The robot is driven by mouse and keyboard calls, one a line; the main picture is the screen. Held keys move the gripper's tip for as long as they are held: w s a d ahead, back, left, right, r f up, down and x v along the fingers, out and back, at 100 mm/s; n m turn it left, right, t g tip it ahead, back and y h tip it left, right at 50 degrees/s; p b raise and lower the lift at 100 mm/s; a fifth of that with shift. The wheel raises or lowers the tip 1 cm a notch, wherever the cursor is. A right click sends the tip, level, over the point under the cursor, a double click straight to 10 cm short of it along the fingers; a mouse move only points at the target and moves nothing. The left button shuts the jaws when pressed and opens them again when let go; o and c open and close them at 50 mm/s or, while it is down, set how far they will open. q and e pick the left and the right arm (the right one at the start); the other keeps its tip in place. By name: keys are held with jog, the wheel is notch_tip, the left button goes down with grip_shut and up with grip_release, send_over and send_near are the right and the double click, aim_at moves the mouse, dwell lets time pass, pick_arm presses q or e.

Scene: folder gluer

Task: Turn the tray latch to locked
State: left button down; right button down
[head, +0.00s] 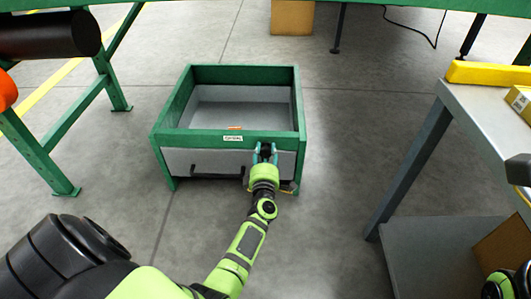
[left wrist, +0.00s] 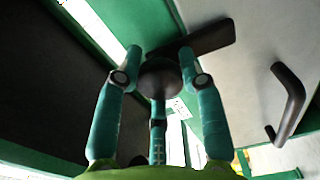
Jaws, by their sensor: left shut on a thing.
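The tray (head: 172,112) is a green-rimmed box with a grey front, standing on short legs on the floor in the head view. My left gripper (head: 265,150) is at the right part of its front. In the left wrist view my left gripper (left wrist: 160,62) has its teal fingers on both sides of the dark latch (left wrist: 205,39), shut on it near its round hub. The latch's flat bar points to the upper right across the green edge. In the head view the gripper hides the latch.
A dark bar handle (left wrist: 292,100) is on the grey front, to the right of the latch in the left wrist view. A grey table (head: 475,105) stands at the right, and a green frame (head: 50,160) at the left. Floor around the tray is clear.

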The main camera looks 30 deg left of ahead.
pick_arm(q)
jog(key=shift+w+d, duration=0.15)
jog(key=shift+d, duration=0.2)
jog(key=c, duration=0.8)
grip_release()
jog(key=shift+o, duration=0.2)
jog(key=shift+a, duration=0.15)
jog(key=shift+a, duration=0.1)
